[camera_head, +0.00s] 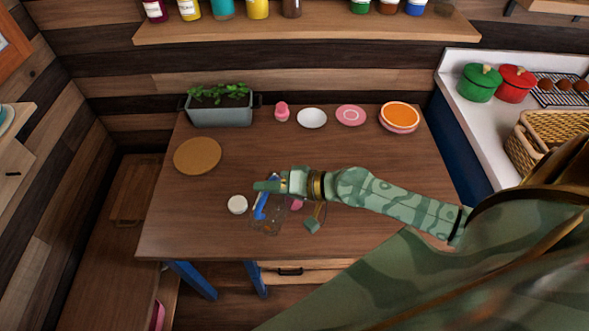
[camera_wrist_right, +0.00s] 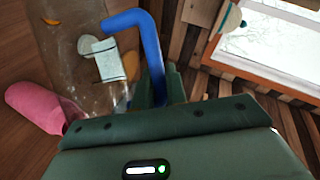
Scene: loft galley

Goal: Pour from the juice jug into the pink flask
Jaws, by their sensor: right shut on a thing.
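The juice jug (camera_head: 266,224) is see-through with a blue handle (camera_head: 261,208), near the front middle of the table. My right gripper (camera_head: 268,187) is shut on that handle. In the right wrist view the blue handle (camera_wrist_right: 150,45) rises from between my fingers, with the clear jug body (camera_wrist_right: 80,45) beyond it. Its exact tilt and whether it touches the table are hard to tell. A pink object that looks like the flask (camera_head: 297,204) is partly hidden below my right wrist, right of the jug; it also shows at the left in the wrist view (camera_wrist_right: 42,106). My left gripper is not in view.
A white round item (camera_head: 237,204) is close left of the jug; a small green item (camera_head: 312,225) is to its right. A round board (camera_head: 197,156), planter (camera_head: 220,108), pink item (camera_head: 281,111), white plate (camera_head: 312,118), pink plate (camera_head: 351,115) and orange-topped bowl (camera_head: 400,117) stand farther back.

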